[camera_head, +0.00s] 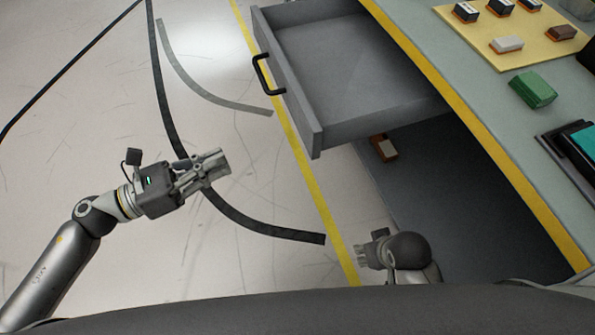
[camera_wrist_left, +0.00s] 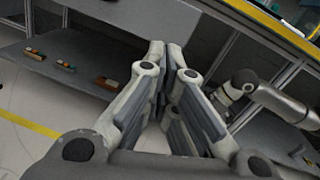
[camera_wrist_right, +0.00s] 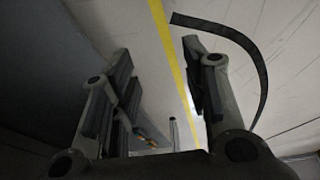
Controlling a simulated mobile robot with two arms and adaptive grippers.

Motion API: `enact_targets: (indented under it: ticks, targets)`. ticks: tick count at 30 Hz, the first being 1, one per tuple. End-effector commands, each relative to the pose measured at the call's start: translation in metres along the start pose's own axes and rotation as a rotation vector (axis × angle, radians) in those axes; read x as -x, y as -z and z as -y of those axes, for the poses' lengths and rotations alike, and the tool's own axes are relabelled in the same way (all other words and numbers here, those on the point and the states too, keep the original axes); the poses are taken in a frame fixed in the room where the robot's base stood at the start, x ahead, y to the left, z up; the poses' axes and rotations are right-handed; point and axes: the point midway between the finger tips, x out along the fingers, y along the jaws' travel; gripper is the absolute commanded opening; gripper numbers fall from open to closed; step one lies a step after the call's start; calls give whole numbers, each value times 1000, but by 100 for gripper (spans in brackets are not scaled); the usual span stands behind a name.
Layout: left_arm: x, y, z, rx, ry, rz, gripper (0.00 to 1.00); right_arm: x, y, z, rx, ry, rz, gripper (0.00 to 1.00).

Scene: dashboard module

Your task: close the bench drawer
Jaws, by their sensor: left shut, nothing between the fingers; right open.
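The bench drawer (camera_head: 345,62) is pulled out from the bench, its grey inside empty. Its front panel (camera_head: 287,82) faces left and carries a black handle (camera_head: 262,74). My left gripper (camera_head: 222,163) is shut and empty, in front of the drawer, below and left of the handle in the head view, apart from it. Its closed fingers fill the middle of the left wrist view (camera_wrist_left: 170,75). My right gripper (camera_head: 362,253) is near the bottom of the head view, apart from the drawer. In the right wrist view its fingers (camera_wrist_right: 160,85) are spread with nothing between them.
The bench top (camera_head: 425,30) has a yellow edge and holds a yellow board (camera_head: 480,42), a green block (camera_head: 533,89) and a teal-and-black item (camera_head: 580,145). A small brown-and-white box (camera_head: 384,148) sits below the drawer. The floor (camera_head: 90,120) left of the drawer is open, with dark strips.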

Motion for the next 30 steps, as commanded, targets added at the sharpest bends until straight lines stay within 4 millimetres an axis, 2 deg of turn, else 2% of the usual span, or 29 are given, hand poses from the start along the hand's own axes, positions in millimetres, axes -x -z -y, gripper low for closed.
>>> enact_targets:
  ticks: [1, 4, 8, 13, 24, 30]
  targets:
    - [-2, 8, 12, -70, 46, -15, 0, -3, -1, 0, 0, -1, -7, 42]
    - [-4, 6, 29, -159, 103, -32, 0, 5, -1, 0, -1, -2, -10, 42]
    - [-9, 4, 35, -195, 123, -36, 0, 9, 0, -1, -1, -2, -9, 42]
    - [-29, 2, 38, -192, 123, -32, 0, 1, -1, 0, -1, -1, -3, 42]
    - [-104, 4, 46, -189, 121, -31, 0, -46, -14, 2, 3, 4, 23, 42]
    - [-132, 7, 48, -187, 118, -33, 0, -66, -22, 4, 5, 6, 32, 42]
